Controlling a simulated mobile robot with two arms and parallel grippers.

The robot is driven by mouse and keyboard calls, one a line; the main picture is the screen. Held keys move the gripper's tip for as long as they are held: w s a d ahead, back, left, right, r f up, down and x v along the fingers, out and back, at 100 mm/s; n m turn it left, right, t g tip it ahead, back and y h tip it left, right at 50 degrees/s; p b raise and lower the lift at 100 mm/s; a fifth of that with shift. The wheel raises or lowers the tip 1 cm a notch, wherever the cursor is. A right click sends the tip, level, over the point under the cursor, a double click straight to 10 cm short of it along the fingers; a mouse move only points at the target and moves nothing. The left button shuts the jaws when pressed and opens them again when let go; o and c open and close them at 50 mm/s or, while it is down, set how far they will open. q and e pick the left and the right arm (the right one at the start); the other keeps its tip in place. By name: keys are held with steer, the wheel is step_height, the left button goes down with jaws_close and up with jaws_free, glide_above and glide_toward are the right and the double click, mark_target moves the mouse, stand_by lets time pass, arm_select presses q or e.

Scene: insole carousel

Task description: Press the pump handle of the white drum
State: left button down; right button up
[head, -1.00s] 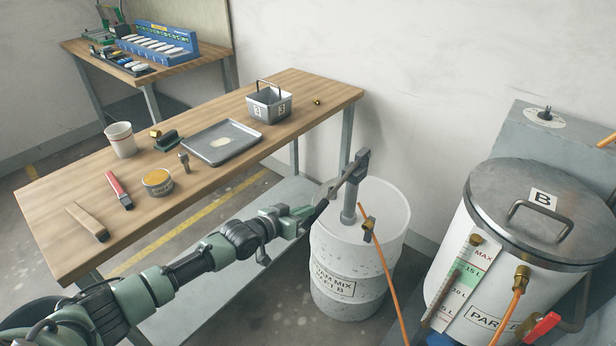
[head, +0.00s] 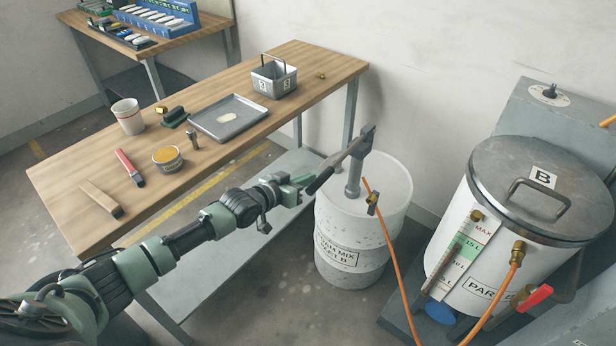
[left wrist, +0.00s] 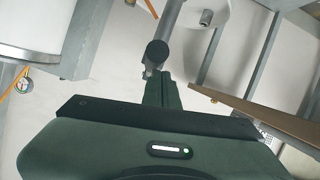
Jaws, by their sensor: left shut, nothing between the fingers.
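The white drum (head: 338,228) stands on the floor right of the workbench, with a grey pump post (head: 353,178) on its lid. The pump handle (head: 335,166) slopes from the post's top down left to a black grip. My left gripper (head: 303,182) is shut and empty beside the grip's lower end. In the left wrist view, the grip's round black end (left wrist: 157,52) shows just beyond my shut green fingers (left wrist: 157,80). I cannot tell whether they touch. My right gripper is out of view.
An orange hose (head: 391,250) hangs from a brass valve by the drum. The wooden workbench (head: 230,155) with a tray (head: 228,132) and small items lies behind my left arm. A large lidded tank marked B (head: 470,225) stands at right.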

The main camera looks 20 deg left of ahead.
arm_select(q)
steer(key=s+a, duration=0.3)
steer(key=s, duration=0.5)
steer(key=shift+s+a+f, duration=0.3)
steer(key=shift+a, duration=0.05)
steer(key=s+a+f+n+g+y, duration=0.1)
steer(key=s+a+f+y, duration=0.15)
steer(key=f, duration=0.65)
steer(key=s+a+f+g+y, duration=0.1)
steer(key=s+a+f, duration=0.2)
steer(key=f, duration=0.5)
steer(key=s+f+g+y, duration=0.2)
steer(key=s+f+g, duration=0.1)
steer(key=s+f, duration=1.05)
steer(key=s+d+f+g, duration=0.2)
steer(key=s+f, duration=0.3)
steer(key=s, duration=0.5)
steer(key=s+d+f+g, duration=0.2)
steer(key=s+f, duration=0.4)
steer(key=s, duration=0.4)
steer(key=s+d+f+m+g, duration=0.1)
steer(key=s+d+f+g, duration=0.2)
steer(key=s, duration=0.7)
step_height(320, 180, down, 3)
steer(key=shift+s+d+r, duration=0.15)
steer(key=shift+s+d, duration=0.2)
steer(key=shift+d, duration=0.4)
